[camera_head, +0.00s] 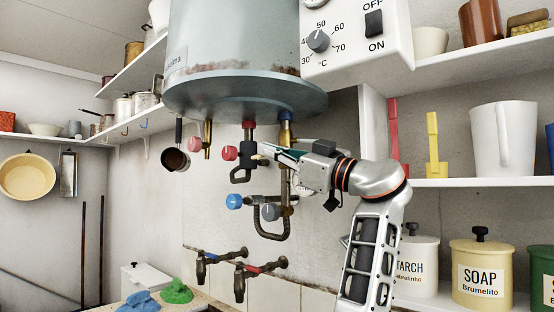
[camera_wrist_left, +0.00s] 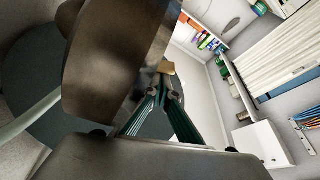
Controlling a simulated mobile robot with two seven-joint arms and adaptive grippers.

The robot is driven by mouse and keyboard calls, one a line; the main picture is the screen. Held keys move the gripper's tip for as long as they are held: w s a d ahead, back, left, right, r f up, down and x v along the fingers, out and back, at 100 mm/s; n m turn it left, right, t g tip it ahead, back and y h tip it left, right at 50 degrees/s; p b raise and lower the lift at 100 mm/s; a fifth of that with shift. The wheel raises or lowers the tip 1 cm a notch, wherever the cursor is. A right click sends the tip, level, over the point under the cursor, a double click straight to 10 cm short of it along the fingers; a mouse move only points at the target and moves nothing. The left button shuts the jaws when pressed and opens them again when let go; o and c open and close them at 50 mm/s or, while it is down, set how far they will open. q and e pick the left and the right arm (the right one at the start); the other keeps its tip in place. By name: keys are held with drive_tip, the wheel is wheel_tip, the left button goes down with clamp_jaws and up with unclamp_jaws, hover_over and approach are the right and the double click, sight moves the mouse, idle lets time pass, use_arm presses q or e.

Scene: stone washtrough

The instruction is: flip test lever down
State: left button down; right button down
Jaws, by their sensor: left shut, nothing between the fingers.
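A small tan tab (camera_head: 257,157), which looks like the end of the test lever, sticks out at the dark valve body (camera_head: 249,139) under the boiler. It also shows in the left wrist view as a tan block (camera_wrist_left: 166,67) just beyond the fingertips. My left gripper (camera_head: 266,150) is shut and empty, with its teal fingers reaching left beside the tab. In the left wrist view its fingertips (camera_wrist_left: 163,92) come together right by the tab; I cannot tell whether they touch it. The lever's pivot is hidden. My right gripper is not in view.
The grey boiler (camera_head: 245,95) hangs just above my gripper. A white control box (camera_head: 355,60) is above right. Shelves with jars (camera_head: 481,260) stand at right.

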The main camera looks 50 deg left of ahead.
use_arm(q)
drive_tip(key=shift+f+n, duration=0.1)
drive_tip(key=shift+n, duration=0.3)
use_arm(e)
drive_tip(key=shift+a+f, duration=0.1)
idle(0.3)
